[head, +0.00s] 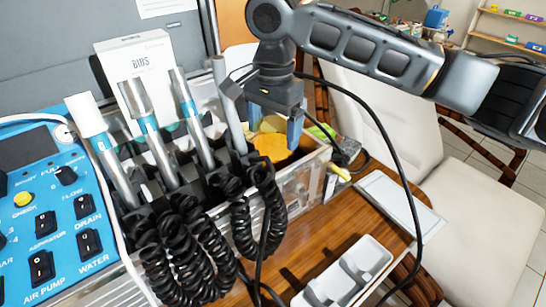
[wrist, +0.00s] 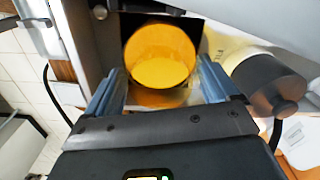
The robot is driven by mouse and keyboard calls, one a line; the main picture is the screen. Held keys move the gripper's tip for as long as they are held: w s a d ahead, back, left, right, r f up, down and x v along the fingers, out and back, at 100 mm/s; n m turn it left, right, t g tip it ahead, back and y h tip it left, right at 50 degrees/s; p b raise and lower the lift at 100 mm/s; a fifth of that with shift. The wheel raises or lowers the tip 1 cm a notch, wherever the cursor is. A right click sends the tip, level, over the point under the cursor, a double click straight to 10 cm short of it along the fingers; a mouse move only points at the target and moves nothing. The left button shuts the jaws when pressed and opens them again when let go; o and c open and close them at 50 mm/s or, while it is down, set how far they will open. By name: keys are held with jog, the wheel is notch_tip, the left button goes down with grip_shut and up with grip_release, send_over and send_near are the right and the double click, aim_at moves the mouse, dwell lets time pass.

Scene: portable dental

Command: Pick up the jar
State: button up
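The jar (wrist: 160,58) is orange-yellow and round, seen from above in the wrist view, lying between the two fingers. In the head view an orange round thing that looks like the same jar (head: 271,147) sits in the metal-sided box beside the row of handpieces. My gripper (head: 272,122) is above the jar, pointing down into the box. In the wrist view my gripper (wrist: 160,88) has its blue fingers spread wide, one on each side of the jar. No firm contact shows. The jar's lower part is hidden.
The box wall (head: 292,182) stands close around the jar. Handpieces (head: 190,115) with coiled black cords stand at left, near a blue control panel (head: 45,200). A dark cylinder (wrist: 268,85) lies right of the jar. A white tray (head: 345,272) is on the wooden table.

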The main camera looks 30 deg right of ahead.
grip_shut()
dwell(0.7)
